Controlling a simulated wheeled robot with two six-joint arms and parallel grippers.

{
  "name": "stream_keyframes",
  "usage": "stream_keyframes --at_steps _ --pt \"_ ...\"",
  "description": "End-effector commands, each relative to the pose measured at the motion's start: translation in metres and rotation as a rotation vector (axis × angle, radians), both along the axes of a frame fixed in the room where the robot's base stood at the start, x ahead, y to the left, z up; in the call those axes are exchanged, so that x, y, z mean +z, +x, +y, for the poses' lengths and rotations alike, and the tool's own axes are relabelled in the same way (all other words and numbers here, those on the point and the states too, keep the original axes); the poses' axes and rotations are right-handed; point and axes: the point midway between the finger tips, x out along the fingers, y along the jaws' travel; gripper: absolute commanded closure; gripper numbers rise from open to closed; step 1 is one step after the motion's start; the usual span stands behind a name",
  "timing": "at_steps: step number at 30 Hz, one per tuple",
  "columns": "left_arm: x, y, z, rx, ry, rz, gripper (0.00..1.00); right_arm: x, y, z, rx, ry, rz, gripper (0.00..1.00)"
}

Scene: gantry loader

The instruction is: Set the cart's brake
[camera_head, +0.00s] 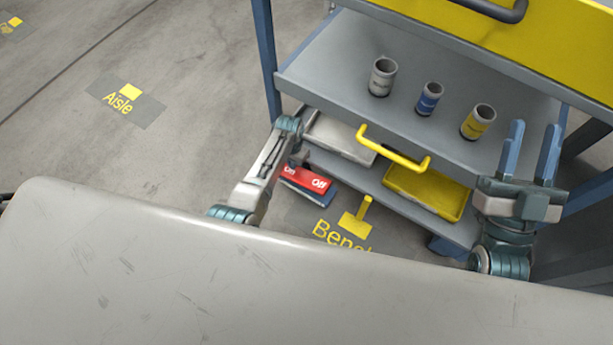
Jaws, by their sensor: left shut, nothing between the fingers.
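The cart (335,72) has grey shelves and blue posts. Its brake pedal (305,180) is red, with white "On" at the left end and "Off" at the right, low beside the bottom shelf. Whether it is pressed, I cannot tell. My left gripper (298,158) points down just above the "On" end, shut and empty. Its fingertips are mostly hidden, so I cannot tell whether they touch the pedal. My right gripper (531,155) is open and empty, fingers up, in front of the cart's right side.
Grey, blue and yellow cups (382,78) stand on the cart's shelf. A yellow handle (395,150) juts from its front edge. Grey and yellow trays (425,190) sit below. My pale body covers the foreground. The floor at left is clear, with an "Aisle" marking (125,99).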

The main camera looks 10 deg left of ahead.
Motion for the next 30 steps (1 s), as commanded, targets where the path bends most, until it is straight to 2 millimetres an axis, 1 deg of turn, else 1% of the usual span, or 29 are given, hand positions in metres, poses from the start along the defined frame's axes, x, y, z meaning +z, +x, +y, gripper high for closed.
stream_keyframes --at_steps 15,30 --pt "0.008 0.0 0.0 0.0 0.0 0.0 1.0 -0.038 0.014 0.0 0.003 0.017 0.243 0.64" --pt "0.015 0.0 0.0 0.0 0.0 -0.001 1.0 -0.079 0.018 0.001 0.009 0.03 0.476 0.64"
